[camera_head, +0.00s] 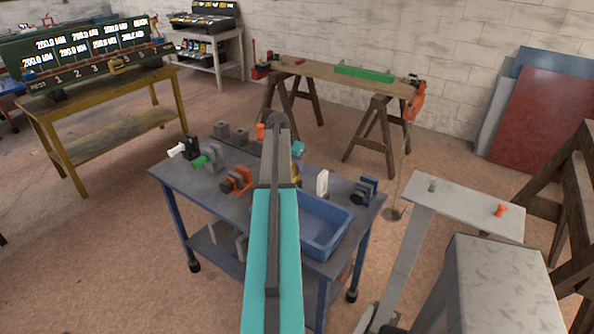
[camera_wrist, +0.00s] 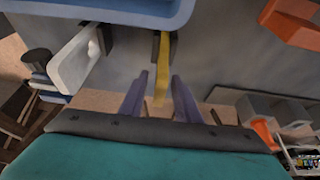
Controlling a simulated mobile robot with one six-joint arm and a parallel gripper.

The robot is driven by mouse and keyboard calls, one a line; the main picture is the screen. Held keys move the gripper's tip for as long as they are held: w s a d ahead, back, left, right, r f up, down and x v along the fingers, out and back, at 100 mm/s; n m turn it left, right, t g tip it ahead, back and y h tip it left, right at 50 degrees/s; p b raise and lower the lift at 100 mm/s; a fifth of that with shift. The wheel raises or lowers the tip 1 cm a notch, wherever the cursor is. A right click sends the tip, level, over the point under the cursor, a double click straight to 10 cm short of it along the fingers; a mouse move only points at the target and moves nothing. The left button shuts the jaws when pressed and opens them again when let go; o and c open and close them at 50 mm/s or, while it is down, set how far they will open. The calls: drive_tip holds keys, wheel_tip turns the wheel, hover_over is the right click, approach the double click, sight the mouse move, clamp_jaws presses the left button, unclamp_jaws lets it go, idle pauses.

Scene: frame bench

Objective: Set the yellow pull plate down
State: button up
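The yellow pull plate (camera_wrist: 161,75) is a narrow upright strip in the wrist view, at a small dark block (camera_wrist: 154,46) on the bench top. My gripper (camera_wrist: 160,76) has its two purple fingers on either side of the plate. A gap shows between each finger and the plate, so the gripper looks open around it. Whether the plate's lower end rests on the bench or in the block I cannot tell. In the head view my arm hides the gripper, and only a bit of yellow shows beside it.
The blue workbench (camera_head: 222,196) holds a blue tray (camera_head: 325,226), a white plate (camera_head: 322,184), an orange fixture (camera_head: 237,180) and a dark blue clamp (camera_head: 365,190). The white plate (camera_wrist: 76,62) stands left of the fingers in the wrist view. Grey blocks (camera_head: 231,133) stand at the back.

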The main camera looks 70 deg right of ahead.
drive_tip(key=s+b+v, duration=0.1)
drive_tip(key=b+v, duration=0.1)
drive_tip(key=v, duration=0.6)
drive_tip(key=shift+w+a+r, duration=0.2)
drive_tip(key=shift+w+r, duration=0.2)
drive_tip(key=shift+w, duration=0.1)
idle(0.4)
